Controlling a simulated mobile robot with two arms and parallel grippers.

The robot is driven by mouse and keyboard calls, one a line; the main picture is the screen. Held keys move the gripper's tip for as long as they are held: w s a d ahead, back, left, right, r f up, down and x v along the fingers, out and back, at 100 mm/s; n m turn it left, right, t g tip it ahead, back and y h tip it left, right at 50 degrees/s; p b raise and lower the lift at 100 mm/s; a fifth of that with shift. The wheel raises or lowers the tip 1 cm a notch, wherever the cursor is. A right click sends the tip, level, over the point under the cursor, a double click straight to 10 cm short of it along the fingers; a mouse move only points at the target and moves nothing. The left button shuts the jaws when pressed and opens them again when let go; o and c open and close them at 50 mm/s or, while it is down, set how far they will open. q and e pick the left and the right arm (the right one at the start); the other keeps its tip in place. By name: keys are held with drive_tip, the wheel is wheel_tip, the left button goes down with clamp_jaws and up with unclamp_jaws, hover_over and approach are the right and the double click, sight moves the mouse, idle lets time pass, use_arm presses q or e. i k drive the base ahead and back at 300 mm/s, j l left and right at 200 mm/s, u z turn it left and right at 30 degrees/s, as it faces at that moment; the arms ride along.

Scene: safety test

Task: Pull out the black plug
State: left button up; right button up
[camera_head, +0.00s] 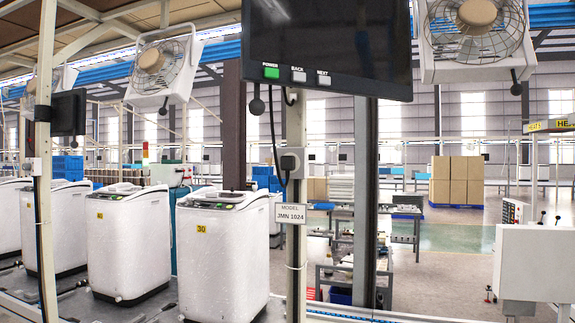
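The black plug (289,162) sits in a light-coloured socket (304,158) on a pale vertical post in the middle of the head view. A black cable (274,135) hangs in a loop from behind the dark monitor (330,40) and runs down to the plug. The plug appears fully seated against the socket, but the contact is too small to see clearly. Neither of my grippers shows in this view.
White washing machines (222,255) stand on a line at the left. A dark column (365,200) rises right of the post. A white cabinet (533,262) stands at the right. Open floor lies between.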

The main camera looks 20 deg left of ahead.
sight(288, 164)
drive_tip(key=i+u, duration=0.15)
drive_tip(key=u, duration=0.75)
drive_tip(key=i+l+u, duration=0.4)
drive_tip(key=l, duration=0.2)
drive_tip(key=i+l+u, duration=0.2)
drive_tip(key=l, duration=0.2)
drive_tip(key=i+l+u, duration=0.2)
drive_tip(key=l, duration=0.15)
drive_tip(key=i+l, duration=0.15)
drive_tip(key=l, duration=0.2)
drive_tip(key=i+l, duration=0.1)
drive_tip(key=l, duration=0.25)
